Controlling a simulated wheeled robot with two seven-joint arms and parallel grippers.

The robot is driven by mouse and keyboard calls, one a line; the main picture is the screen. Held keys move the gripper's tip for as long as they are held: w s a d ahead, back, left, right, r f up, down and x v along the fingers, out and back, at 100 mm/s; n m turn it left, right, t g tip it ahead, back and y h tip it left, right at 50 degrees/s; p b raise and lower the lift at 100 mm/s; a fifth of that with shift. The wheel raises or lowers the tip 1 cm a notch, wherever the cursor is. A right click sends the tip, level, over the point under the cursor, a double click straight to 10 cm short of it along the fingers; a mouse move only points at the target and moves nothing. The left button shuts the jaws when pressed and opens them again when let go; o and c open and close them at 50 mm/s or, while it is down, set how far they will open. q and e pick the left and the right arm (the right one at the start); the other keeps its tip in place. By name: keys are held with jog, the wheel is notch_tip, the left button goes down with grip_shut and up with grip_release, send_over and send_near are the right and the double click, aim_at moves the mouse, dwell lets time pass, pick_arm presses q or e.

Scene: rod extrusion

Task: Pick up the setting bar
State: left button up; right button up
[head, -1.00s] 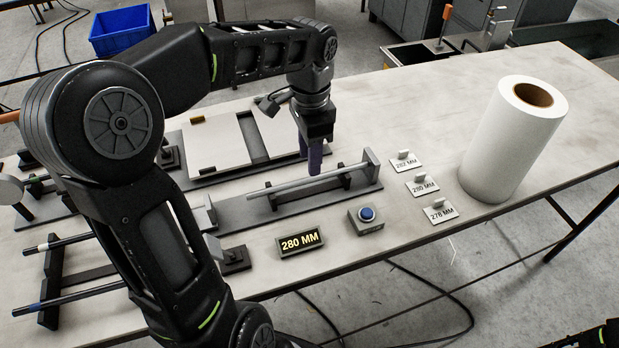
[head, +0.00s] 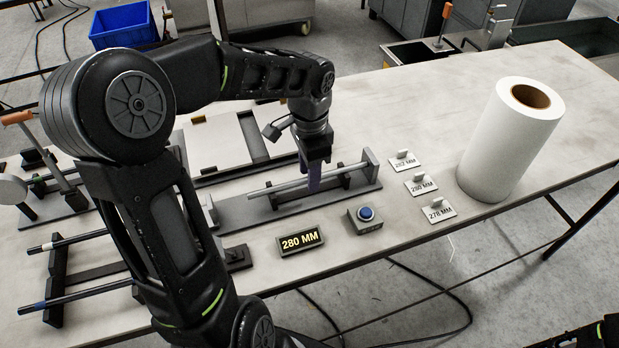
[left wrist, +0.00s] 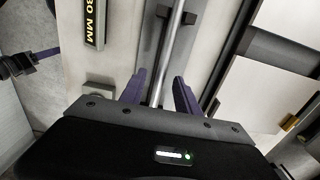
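The setting bar is a thin silver rod (head: 277,188) lying lengthwise across the supports of a dark grey fixture, with an upright end plate at its right. In the left wrist view the bar (left wrist: 172,42) runs up the picture between my purple fingers. My left gripper (head: 314,182) is low over the middle of the bar. In the left wrist view the fingers of this gripper (left wrist: 160,92) are apart, one on each side of the bar, with gaps visible. A dark part with purple at the left wrist view's left edge looks like my right gripper (left wrist: 25,63); its opening is unclear.
A display reading 280 MM (head: 300,242) and a blue button box (head: 365,218) stand in front of the fixture. Several labelled cards, including 280 MM (head: 420,186), lie right of it. A white roll (head: 508,145) stands farther right. Light plates (head: 215,145) lie behind.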

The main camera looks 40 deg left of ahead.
pick_arm(q)
grip_shut()
dwell(0.3)
dwell(0.3)
